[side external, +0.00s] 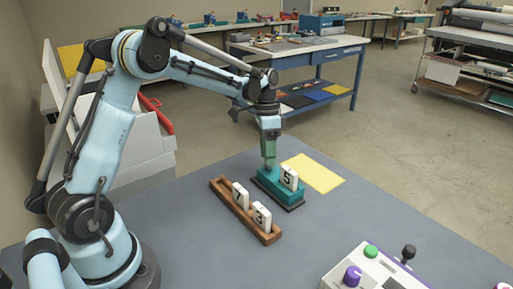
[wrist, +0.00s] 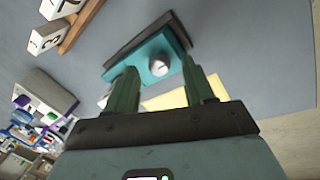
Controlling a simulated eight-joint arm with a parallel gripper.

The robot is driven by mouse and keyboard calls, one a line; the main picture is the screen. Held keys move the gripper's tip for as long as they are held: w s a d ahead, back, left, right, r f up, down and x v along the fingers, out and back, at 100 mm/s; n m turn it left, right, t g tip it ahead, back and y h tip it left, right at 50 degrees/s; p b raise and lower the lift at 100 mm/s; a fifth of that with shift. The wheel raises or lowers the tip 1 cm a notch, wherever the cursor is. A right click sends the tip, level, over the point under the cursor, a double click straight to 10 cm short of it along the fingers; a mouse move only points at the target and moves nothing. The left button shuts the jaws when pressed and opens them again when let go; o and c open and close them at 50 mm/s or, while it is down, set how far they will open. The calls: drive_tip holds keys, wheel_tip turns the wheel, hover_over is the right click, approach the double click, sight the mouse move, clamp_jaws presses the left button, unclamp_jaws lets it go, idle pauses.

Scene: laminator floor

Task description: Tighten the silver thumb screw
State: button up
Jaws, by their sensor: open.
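The silver thumb screw (wrist: 160,65) shows in the wrist view as a round bright knob on top of a teal block (wrist: 177,48). The teal block (side external: 264,185) sits on a dark base on the table in the side view, with a white number tile marked 5 (side external: 289,178) standing in it. My gripper (side external: 269,163) points down just above the block's far left end. In the wrist view my gripper (wrist: 160,68) is open, its two green fingers on either side of the screw in the picture. I cannot tell whether they touch it. The screw is not distinguishable in the side view.
A wooden rack (side external: 220,186) with white number tiles (side external: 262,215) stands left of the block. A flat yellow sheet (side external: 318,174) lies behind it. A control box with knobs (side external: 365,272) is at the front right. The grey tabletop between is clear.

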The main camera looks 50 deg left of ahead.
drive_tip(key=v, duration=1.1)
drive_tip(key=shift+r, duration=0.1)
drive_tip(key=s+d+r+n+t+y, duration=0.2)
drive_tip(key=s+d+n+t, duration=0.15)
drive_tip(key=s+d, duration=0.4)
drive_tip(key=s+d+f+n+t, duration=0.2)
drive_tip(key=s+f+t, duration=0.3)
drive_tip(key=s, duration=0.3)
drive_tip(key=shift+s+d+f, duration=0.2)
drive_tip(key=shift+s+d, duration=0.1)
drive_tip(key=shift+d, duration=0.45)
